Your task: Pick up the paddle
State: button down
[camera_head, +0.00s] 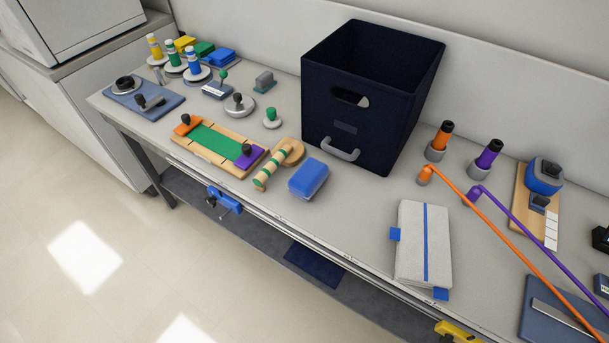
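What looks like the paddle (291,151) lies near the front edge of the table, left of centre in the head view. It has a round tan wooden head and a thick pale handle with green bands. The handle points to the lower left, towards the table's front edge. The blue block or sponge (309,180) is close to its right. The green and wooden board (212,144), with orange and purple end pieces, is close to its left. My gripper is not in view.
A dark bin (345,118) with a grey handle stands behind and right of the paddle. A folded grey towel (412,252) with a blue stripe lies to the right. A blue clamp (225,201) hangs at the front edge. Clear tabletop lies between the blue block and towel.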

aim_at(288, 152)
jog(key=i+l+u, duration=0.1)
jog(key=i+u, duration=0.15)
jog(key=i, duration=0.4)
jog(key=u, duration=1.6)
